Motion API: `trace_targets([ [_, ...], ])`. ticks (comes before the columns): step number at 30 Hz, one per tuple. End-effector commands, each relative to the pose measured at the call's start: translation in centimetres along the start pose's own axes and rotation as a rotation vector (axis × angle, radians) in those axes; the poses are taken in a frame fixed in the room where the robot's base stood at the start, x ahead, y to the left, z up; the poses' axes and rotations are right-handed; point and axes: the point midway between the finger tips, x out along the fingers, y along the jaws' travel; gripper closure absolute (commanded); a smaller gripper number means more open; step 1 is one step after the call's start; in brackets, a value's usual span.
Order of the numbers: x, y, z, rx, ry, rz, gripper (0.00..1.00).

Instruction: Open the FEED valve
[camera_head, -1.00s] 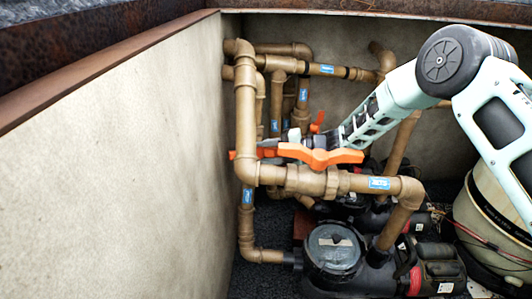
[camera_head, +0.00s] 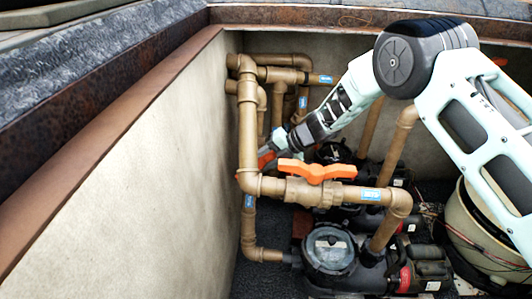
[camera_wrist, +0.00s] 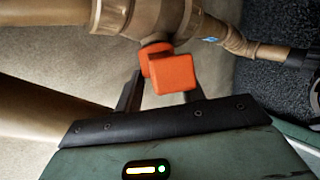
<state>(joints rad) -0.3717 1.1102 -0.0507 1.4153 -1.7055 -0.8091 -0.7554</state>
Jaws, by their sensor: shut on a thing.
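An orange T-shaped valve handle (camera_head: 318,171) sits on the front brown pipe, lying along it. Behind it, my gripper (camera_head: 272,152) reaches down to another orange handle (camera_head: 264,160) near the left wall. In the wrist view this orange handle (camera_wrist: 172,72) stands between the dark fingers of my gripper (camera_wrist: 164,92), which is shut on it. The handle joins a brown valve body (camera_wrist: 150,18). The blue pipe labels are too small to read, so I cannot tell which valve is FEED. Part of the held handle is hidden by my gripper and the pipes.
Brown pipes rise close around my gripper, with a vertical pipe (camera_head: 248,115) at its left. The pale pit wall (camera_head: 130,180) is beyond. Black pumps (camera_head: 330,250) stand below. A beige tank (camera_head: 480,235) is at the right.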

Motion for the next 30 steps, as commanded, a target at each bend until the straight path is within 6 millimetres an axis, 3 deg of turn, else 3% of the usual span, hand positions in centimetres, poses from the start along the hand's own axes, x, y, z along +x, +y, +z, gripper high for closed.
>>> trace_targets([
  [22,-0.06,0.15,0.10,-0.052,0.000,-0.084,1.00],
  [23,-0.06,0.14,0.10,-0.052,0.000,-0.084,0.53],
  [24,-0.06,0.15,0.09,-0.052,0.000,-0.084,0.42],
  [30,-0.02,0.17,0.05,-0.052,0.001,-0.083,0.39],
])
